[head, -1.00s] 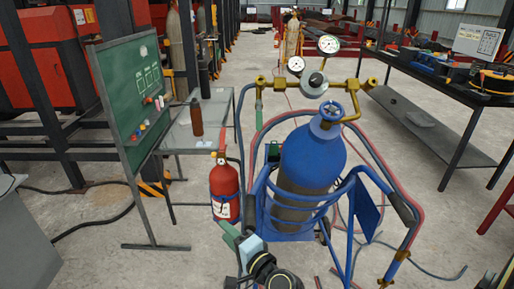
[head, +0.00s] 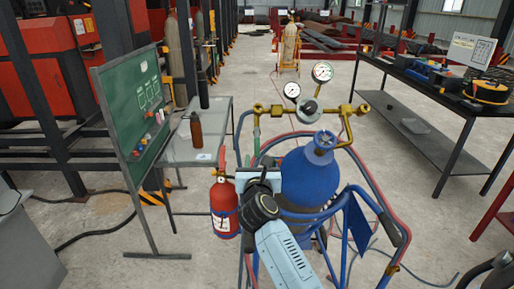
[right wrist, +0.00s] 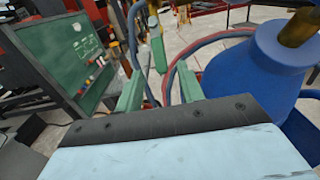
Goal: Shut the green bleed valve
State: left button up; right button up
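My right gripper (head: 258,176) is below the valve, left of the cylinder. In the right wrist view its two green fingers (right wrist: 160,90) are spread with nothing between them. My left gripper is not in view.
Two gauges (head: 322,72) sit above the manifold. Red and blue hoses (head: 375,190) loop around the blue cart frame (head: 352,205). A red fire extinguisher (head: 224,205) stands close left of my gripper. A green board (head: 138,105) and a bench (head: 200,150) are farther left.

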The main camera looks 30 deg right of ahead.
aim_at(257, 149)
jog(key=x, duration=0.7)
jog(key=shift+w+d+b, duration=0.15)
jog(key=shift+w+b, duration=0.15)
jog(key=shift+b, duration=0.05)
grip_shut()
